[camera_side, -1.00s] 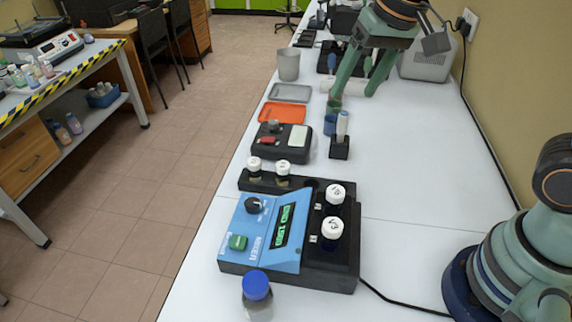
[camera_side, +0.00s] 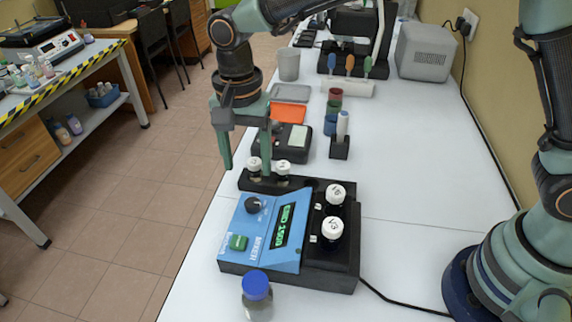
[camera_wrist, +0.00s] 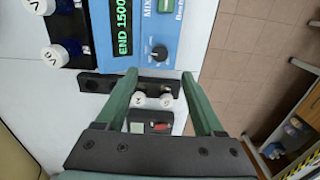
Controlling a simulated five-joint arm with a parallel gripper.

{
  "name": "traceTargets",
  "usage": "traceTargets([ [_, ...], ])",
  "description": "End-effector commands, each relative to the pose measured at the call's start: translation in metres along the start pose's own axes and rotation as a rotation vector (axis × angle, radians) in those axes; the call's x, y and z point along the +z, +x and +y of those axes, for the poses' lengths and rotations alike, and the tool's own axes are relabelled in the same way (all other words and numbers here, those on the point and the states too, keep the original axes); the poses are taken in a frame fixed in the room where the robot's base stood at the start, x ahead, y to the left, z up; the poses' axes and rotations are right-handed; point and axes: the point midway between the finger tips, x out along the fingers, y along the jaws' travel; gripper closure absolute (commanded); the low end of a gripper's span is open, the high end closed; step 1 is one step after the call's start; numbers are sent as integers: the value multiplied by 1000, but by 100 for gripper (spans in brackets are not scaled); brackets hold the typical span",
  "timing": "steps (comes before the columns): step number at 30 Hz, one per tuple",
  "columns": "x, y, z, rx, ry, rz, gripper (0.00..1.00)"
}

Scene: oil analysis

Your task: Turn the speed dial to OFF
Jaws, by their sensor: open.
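The blue and black mixer (camera_side: 240,262) sits at the near end of the bench. Its black speed dial (camera_side: 253,205) is on the blue panel, left of the green-lit display (camera_side: 284,226). The dial also shows in the wrist view (camera_wrist: 159,53), where the display (camera_wrist: 122,16) reads END 1500. The dial's exact setting is too small to read. A green button (camera_side: 238,242) is nearer on the panel. My gripper (camera_side: 246,168) is open and empty, above the bench's left edge beyond the dial. In the wrist view the dial lies ahead, between the fingertips (camera_wrist: 158,74).
A black rack (camera_side: 309,187) with two white-capped vials (camera_side: 282,167) stands just behind the mixer. Two more white-capped vials (camera_side: 332,229) stand on the mixer's right. A blue-capped bottle (camera_side: 257,285) is in front. The bench's right middle (camera_side: 420,180) is clear.

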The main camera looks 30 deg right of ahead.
Motion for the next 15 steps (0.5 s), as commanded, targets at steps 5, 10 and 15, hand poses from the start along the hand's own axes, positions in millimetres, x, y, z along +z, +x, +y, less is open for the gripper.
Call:
traceTargets([
  [5,0,36,2,5,-1,-1,31],
  [10,0,67,1,4,-1,-1,31],
  [15,0,89,1,3,-1,-1,31],
])
